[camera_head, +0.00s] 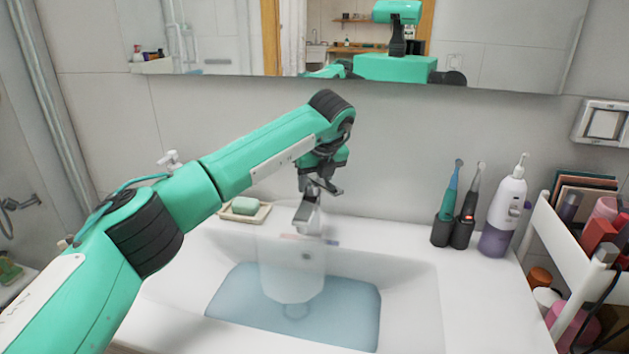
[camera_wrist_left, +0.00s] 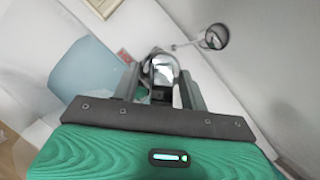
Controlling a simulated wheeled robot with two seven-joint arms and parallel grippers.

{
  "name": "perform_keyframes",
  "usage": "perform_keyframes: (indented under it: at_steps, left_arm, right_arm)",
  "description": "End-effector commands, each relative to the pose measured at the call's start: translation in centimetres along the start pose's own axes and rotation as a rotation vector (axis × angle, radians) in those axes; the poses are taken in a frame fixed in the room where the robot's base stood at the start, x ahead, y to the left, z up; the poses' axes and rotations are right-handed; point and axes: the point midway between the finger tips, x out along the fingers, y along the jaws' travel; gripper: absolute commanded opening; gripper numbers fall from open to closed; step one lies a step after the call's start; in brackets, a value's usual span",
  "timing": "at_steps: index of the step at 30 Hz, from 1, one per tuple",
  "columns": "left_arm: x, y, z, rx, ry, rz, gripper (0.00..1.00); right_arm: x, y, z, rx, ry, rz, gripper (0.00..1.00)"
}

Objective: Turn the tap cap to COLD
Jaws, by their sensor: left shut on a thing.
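The metal tap (camera_head: 307,216) stands at the back of the white sink, its spout pointing toward the basin. My left gripper (camera_head: 320,188) reaches in from the left and points down over the top of the tap. In the left wrist view its two dark fingers (camera_wrist_left: 160,88) are shut on the shiny tap cap (camera_wrist_left: 162,72), one on each side. Any hot or cold mark on the cap is too small to read. A pale translucent column (camera_head: 292,270) hangs below the spout. My right gripper is not in view.
Bluish water (camera_head: 235,300) lies in the basin. A green soap on a dish (camera_head: 262,214) is left of the tap. Two electric toothbrushes (camera_head: 464,225) and a white-purple bottle (camera_head: 504,212) stand right. A loaded cart (camera_head: 570,265) is far right. A mirror (camera_head: 500,45) hangs behind.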

Motion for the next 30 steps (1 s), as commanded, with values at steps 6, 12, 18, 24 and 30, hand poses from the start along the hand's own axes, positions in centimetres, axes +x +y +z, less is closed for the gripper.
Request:
perform_keyframes:
  at_steps: [6,12,18,24,30]
  left_arm:
    - [-0.1,0.0,0.1,-0.003,-0.002,-0.001,0.66]
    - [-0.1,0.0,0.1,-0.001,-0.001,-0.001,0.66]
    - [-1.4,0.0,0.1,-0.001,-0.001,-0.003,0.66]
    - [-5.7,-0.1,0.1,0.000,-0.005,-0.004,0.66]
    - [-10.1,0.0,0.1,-0.001,-0.003,-0.002,0.66]
  right_arm:
    - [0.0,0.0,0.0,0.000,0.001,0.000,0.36]
    - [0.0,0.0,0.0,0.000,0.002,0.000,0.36]
    - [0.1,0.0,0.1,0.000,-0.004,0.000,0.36]
    - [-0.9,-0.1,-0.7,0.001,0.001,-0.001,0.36]
    - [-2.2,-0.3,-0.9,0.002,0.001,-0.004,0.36]
